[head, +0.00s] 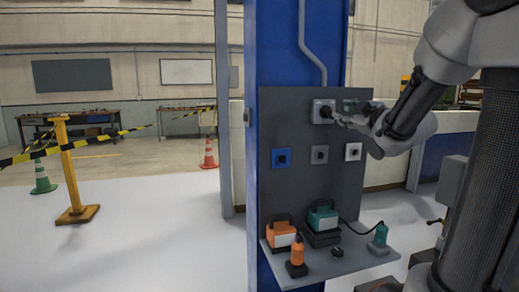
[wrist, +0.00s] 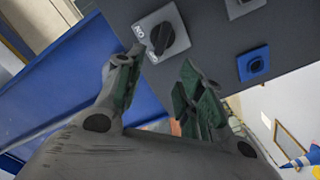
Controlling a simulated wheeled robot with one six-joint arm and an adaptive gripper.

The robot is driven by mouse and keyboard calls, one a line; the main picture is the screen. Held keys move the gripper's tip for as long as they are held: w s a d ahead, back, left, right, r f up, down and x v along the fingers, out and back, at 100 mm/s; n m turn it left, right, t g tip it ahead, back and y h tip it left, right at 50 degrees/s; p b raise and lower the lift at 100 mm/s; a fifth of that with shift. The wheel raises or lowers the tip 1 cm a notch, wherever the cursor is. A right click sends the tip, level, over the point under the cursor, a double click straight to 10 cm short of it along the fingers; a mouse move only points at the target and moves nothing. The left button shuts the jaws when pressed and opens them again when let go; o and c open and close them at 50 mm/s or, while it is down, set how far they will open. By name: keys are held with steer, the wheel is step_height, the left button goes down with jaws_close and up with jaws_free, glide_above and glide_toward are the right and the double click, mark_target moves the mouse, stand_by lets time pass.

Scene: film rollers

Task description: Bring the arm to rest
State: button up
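My gripper (head: 347,120) reaches in from the right in the head view, its fingers close to a rotary switch (head: 324,111) high on a dark grey panel (head: 290,125). In the wrist view my gripper (wrist: 163,72) is open, with a clear gap between its two green-padded fingers and nothing between them. The switch shows there with a black knob (wrist: 163,39) on a light plate with lettering. The knob lies beyond the fingertips; the left fingertip overlaps the plate's edge in the picture, and I cannot tell whether they touch.
Blue (head: 281,158), grey (head: 319,155) and white (head: 352,152) sockets sit lower on the panel. A shelf (head: 350,262) below holds an orange box (head: 281,236), a teal box (head: 322,220) and orange (head: 297,253) and teal (head: 380,236) plugs. Open floor lies left; a yellow barrier post (head: 68,170) stands there.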

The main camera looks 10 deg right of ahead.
steer(key=s+d+f+m+g+h, duration=0.2)
steer(key=d+f+m+g, duration=0.1)
steer(key=f, duration=0.3)
steer(key=s+d+f+m+g+h, duration=0.2)
steer(key=s+d+f+m+g, duration=0.1)
steer(key=f, duration=0.3)
steer(key=s+a+f+m+g, duration=0.1)
steer(key=s+f+m+g, duration=0.3)
steer(key=s, duration=0.5)
steer(key=s+a+g+y, duration=0.3)
steer(key=s+a, duration=1)
steer(key=s, duration=0.1)
steer(key=shift+s+a+g, duration=0.35)
steer(key=shift+g, duration=0.05)
